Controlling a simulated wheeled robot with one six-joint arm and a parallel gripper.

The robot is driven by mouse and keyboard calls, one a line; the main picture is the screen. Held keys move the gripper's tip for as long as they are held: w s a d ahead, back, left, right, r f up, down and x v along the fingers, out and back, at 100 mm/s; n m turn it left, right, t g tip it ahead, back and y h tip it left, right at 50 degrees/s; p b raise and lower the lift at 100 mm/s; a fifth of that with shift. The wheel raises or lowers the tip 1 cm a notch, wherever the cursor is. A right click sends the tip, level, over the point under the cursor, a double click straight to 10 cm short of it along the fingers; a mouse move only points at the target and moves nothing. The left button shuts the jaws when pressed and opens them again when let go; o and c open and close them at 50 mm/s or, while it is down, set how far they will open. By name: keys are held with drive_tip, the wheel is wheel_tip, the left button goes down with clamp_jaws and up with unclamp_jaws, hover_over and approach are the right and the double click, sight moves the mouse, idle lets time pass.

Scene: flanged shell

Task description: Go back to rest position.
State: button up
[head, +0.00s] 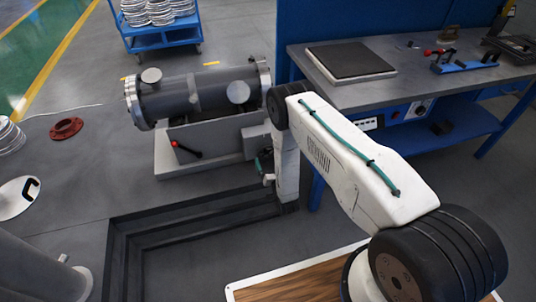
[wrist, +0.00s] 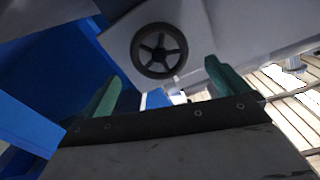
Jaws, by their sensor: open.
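My white arm reaches from the lower right of the head view toward the middle and then bends down. My gripper (head: 264,167) hangs low at the end of it, beside the blue workbench and right of the shell's stand, small and partly hidden. In the wrist view my gripper (wrist: 164,86) has its two green fingers wide apart, with nothing held between them. The grey flanged shell (head: 210,88) lies horizontally on its stand (head: 205,140), apart from my gripper. Its flanges show at both ends.
The blue workbench (head: 430,75) stands at the right with a dark plate (head: 350,60) on top. A dark-edged floor recess (head: 190,235) lies in front. A red flange (head: 66,128) lies on the floor at left. A black handwheel (wrist: 159,50) shows beyond my fingers.

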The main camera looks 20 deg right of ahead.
idle(0.4)
drive_tip(key=s+f+n+g, duration=0.1)
drive_tip(key=s+f+g, duration=0.4)
drive_tip(key=f+g, duration=0.4)
drive_tip(key=s+r+n+g, duration=0.1)
drive_tip(key=s+r+g, duration=0.25)
drive_tip(key=r, duration=0.85)
drive_tip(key=s+d+r+g, duration=0.1)
drive_tip(key=s+r+g, duration=0.3)
drive_tip(key=r, duration=0.8)
drive_tip(key=s+r+n+g, duration=0.1)
drive_tip(key=s+r+g, duration=0.35)
drive_tip(key=r, duration=0.85)
drive_tip(key=s+d+r+t, duration=0.2)
drive_tip(key=s+r+t, duration=0.2)
drive_tip(key=s+r, duration=2.1)
drive_tip(key=shift+d+r, duration=0.4)
drive_tip(key=shift+r, duration=0.8)
